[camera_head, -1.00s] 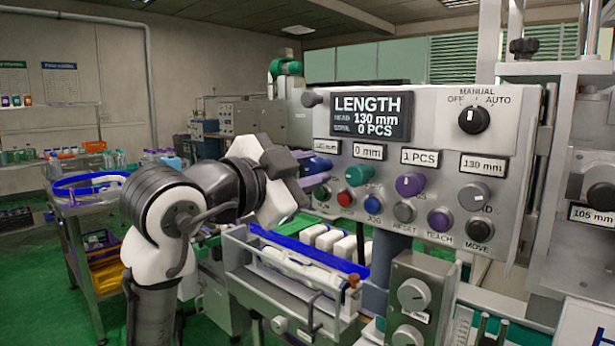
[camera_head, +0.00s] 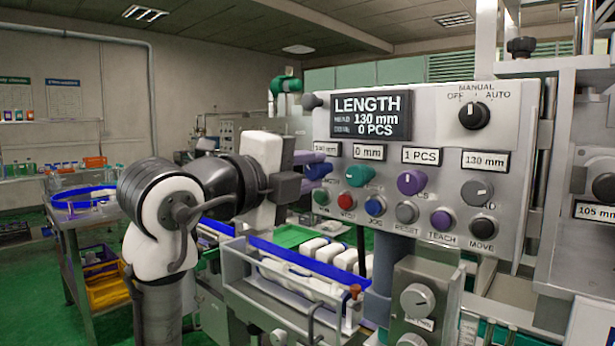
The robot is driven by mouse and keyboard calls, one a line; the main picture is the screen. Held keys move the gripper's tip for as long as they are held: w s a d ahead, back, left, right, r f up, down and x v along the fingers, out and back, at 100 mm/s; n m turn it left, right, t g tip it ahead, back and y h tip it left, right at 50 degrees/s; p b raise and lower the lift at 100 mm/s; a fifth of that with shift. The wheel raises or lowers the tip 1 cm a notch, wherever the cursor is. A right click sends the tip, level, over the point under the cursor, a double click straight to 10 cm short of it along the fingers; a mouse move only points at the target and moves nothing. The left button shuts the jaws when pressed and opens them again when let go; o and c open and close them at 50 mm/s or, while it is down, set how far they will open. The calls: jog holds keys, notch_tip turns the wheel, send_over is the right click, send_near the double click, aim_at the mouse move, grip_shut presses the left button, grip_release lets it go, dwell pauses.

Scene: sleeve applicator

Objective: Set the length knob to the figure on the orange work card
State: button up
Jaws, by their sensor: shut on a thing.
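The blue length knob (camera_head: 319,171) is at the left end of the grey control panel (camera_head: 440,235). My gripper (camera_head: 311,171) comes from the left, with its purple fingers shut on this knob, one above and one below; they partly hide it. The small window above the knob (camera_head: 326,149) shows a figure in mm, too blurred to read surely. The dark display (camera_head: 371,116) reads LENGTH, with 130 mm and 0 PCS. No orange work card can be made out.
Beside the length knob are a teal knob (camera_head: 360,176), a purple knob (camera_head: 410,183) and a grey knob (camera_head: 477,191), with several push buttons below. A conveyor with white packs (camera_head: 313,247) lies under the panel. A mode switch (camera_head: 473,116) is at upper right.

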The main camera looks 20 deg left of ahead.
jog(key=m, duration=0.4)
jog(key=shift+m+b, duration=0.3)
jog(key=shift+b, duration=0.05)
jog(key=shift+m, duration=1.8)
jog(key=o, duration=1)
jog(key=b+v, duration=0.2)
jog(key=v, duration=1.1)
jog(key=shift+s, duration=0.4)
jog(key=shift+a, duration=0.1)
